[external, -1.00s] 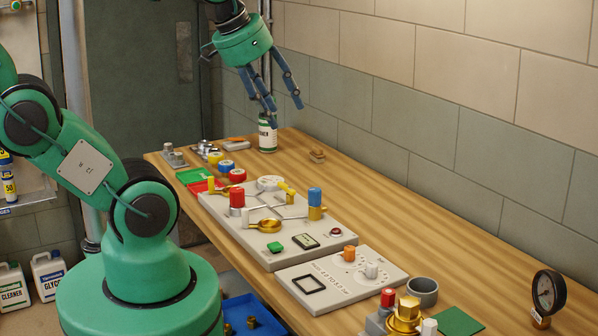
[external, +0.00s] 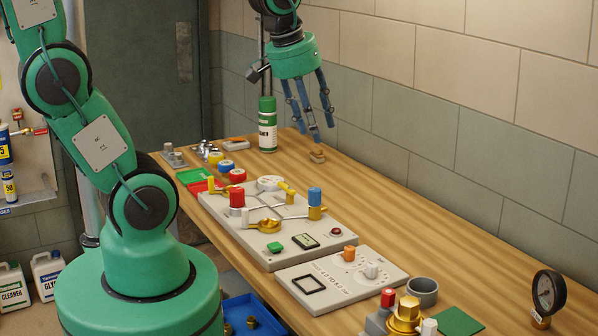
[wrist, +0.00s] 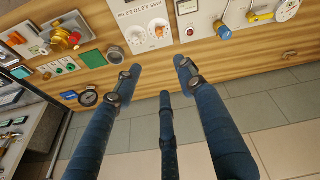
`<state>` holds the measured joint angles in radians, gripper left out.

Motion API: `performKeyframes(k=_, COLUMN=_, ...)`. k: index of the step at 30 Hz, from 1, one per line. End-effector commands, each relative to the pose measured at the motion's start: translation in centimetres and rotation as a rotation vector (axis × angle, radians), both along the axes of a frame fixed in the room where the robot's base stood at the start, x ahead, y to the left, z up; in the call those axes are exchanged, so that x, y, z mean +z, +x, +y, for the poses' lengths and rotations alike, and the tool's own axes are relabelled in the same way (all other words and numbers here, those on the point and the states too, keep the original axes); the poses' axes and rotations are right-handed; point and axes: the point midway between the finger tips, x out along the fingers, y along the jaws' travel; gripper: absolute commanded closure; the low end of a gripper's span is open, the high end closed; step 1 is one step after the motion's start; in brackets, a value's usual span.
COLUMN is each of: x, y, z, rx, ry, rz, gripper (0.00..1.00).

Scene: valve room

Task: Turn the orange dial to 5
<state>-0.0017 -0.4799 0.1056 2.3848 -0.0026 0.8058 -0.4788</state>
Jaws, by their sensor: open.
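The orange dial (external: 348,254) sits on a light grey panel (external: 328,276) in the front half of the bench, next to a white dial (external: 371,271). In the wrist view the orange dial (wrist: 159,31) and white dial (wrist: 137,38) show side by side near the top, each within a ring of marks too small to read. The panel carries printed text and a black square outline. My gripper (external: 311,138) is open and empty, its fingers pointing down above the far part of the bench, well away from the dial. Its three blue fingers also show spread in the wrist view (wrist: 160,82).
A larger valve board (external: 215,208) with red, blue and yellow parts lies behind the dial panel. A green-and-white bottle (external: 267,125) stands at the back. A gold valve fitting (external: 405,315) and grey cup (external: 422,291) are in front. Bench along the wall is mostly clear.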

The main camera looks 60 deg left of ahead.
Motion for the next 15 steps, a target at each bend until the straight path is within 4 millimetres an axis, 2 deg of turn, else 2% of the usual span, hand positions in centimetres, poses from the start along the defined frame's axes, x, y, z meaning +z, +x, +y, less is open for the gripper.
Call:
performKeyframes(k=6, x=-3.6, y=3.3, z=0.0, rx=0.205, ry=-0.061, rz=0.082, gripper=0.60)
performKeyframes(k=15, x=-9.5, y=7.0, z=0.1, rx=0.496, ry=-0.119, rz=0.181, gripper=0.60)
